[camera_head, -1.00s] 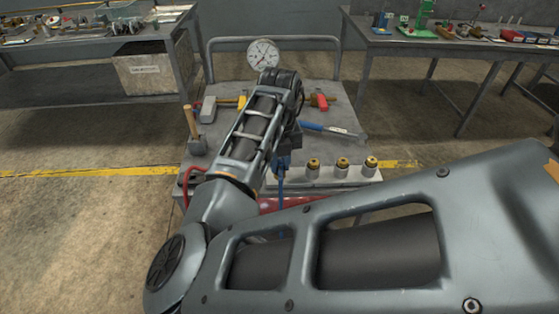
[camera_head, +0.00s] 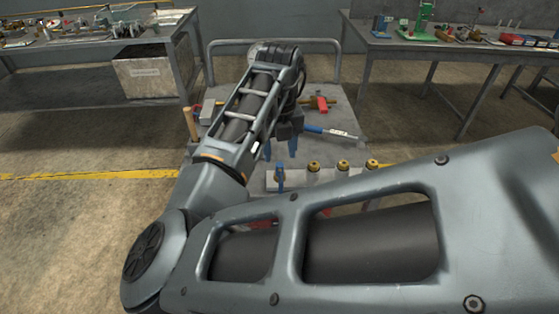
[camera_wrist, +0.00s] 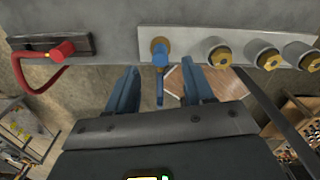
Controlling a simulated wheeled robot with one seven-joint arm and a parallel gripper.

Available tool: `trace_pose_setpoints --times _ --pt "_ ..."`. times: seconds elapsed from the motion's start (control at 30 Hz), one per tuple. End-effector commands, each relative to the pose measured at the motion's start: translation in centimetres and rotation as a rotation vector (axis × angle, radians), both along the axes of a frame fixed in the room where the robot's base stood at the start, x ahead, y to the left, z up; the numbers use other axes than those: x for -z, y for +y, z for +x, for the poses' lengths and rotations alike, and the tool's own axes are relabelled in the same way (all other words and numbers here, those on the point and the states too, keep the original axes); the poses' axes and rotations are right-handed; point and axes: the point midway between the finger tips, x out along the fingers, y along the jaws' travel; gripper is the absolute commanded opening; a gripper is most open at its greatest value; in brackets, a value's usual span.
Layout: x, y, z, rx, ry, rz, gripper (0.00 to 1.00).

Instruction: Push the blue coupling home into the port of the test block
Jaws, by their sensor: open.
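The test block (camera_wrist: 185,38) is a pale bar on the cart top. The blue coupling (camera_wrist: 160,55) sits at its leftmost port, against a brass ring, with a blue hose trailing from it. I cannot tell how deep it sits. In the head view the coupling (camera_head: 280,178) stands at the block's left end. My gripper (camera_wrist: 159,68) is open and empty, with one blue finger either side of the coupling's line and a gap to it. In the head view my gripper (camera_head: 280,151) is beyond the coupling, partly hidden by my arm.
Several brass-capped ports (camera_wrist: 218,56) continue along the block. A red coupling with a red hose (camera_wrist: 62,52) is on a dark holder at the left. A blue-handled tool (camera_head: 328,131) and a mallet (camera_head: 190,123) lie on the cart. A gauge is mostly hidden by my arm.

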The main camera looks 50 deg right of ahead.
Motion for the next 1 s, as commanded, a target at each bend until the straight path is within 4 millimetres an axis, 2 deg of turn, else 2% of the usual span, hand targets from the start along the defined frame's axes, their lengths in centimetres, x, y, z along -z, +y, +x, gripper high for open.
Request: trace_pose_setpoints --times 0.1,0.3,1.0 --pt "-1.5 -0.1 0.0 0.002 -0.002 -0.001 0.52" --pt "-2.6 -0.1 0.0 0.001 -0.002 -0.001 0.52" --pt "-2.6 0.0 0.0 0.000 0.000 0.000 0.52"
